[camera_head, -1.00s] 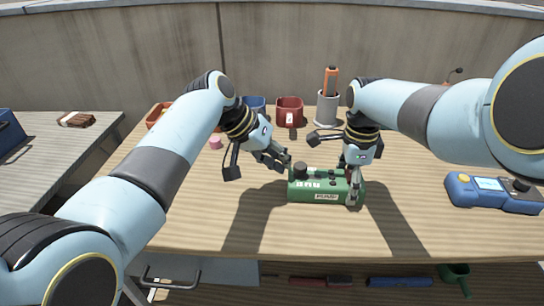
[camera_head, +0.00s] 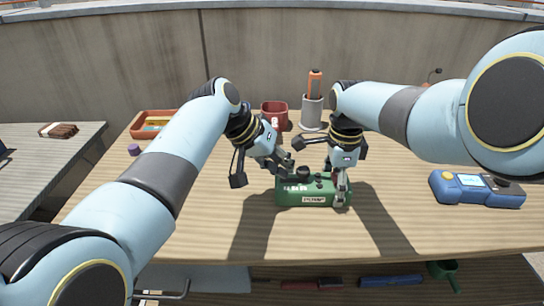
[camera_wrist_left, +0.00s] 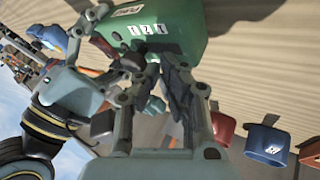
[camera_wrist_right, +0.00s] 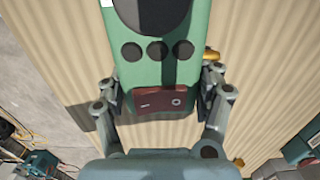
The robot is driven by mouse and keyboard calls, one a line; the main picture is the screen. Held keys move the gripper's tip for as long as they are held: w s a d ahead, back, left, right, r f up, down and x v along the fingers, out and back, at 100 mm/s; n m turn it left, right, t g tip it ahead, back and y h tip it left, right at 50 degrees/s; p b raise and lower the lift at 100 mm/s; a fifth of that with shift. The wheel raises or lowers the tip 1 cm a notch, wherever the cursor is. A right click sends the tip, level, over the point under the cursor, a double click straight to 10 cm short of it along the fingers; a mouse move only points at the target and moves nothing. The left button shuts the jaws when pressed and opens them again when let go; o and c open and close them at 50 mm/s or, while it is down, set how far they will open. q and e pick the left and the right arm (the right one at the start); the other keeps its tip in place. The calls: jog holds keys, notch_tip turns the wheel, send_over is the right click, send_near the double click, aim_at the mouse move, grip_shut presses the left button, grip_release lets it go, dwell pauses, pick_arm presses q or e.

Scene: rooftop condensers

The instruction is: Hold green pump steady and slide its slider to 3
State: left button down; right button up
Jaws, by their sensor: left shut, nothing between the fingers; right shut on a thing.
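The green pump (camera_head: 312,193) lies on the table in the middle of the head view, with a black knob on top and white marks on its front. My right gripper (camera_head: 341,197) is shut around its right end; in the right wrist view the pump body (camera_wrist_right: 160,70) sits between the fingers, showing a dark red panel, several round dark buttons and a brass piece at its side. My left gripper (camera_head: 288,168) is shut and empty at the pump's upper left end. In the left wrist view its fingers are close to the pump (camera_wrist_left: 180,25); I cannot tell contact. The slider is not clearly visible.
A red mug (camera_head: 274,116), a grey holder (camera_head: 312,113) with an orange tool and an orange tray (camera_head: 152,124) stand at the back. A blue device (camera_head: 476,190) lies at right. A blue mug shows in the left wrist view (camera_wrist_left: 267,145). The table's front strip is clear.

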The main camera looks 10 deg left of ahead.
pick_arm(q)
jog(key=a, duration=0.4)
jog(key=shift+w+a+r, duration=0.25)
jog(key=shift+a+r, duration=0.05)
jog(key=shift+r, duration=0.1)
jog(key=v, duration=0.9)
jog(key=shift+d, duration=0.15)
pick_arm(e)
jog(key=o, duration=1.8)
jog(key=shift+o, duration=0.5)
jog(key=shift+r, duration=0.1)
notch_tip(320, 180, up, 9)
jog(key=p, duration=0.8)
pick_arm(q)
notch_tip(320, 180, up, 9)
jog(key=shift+f, duration=0.1)
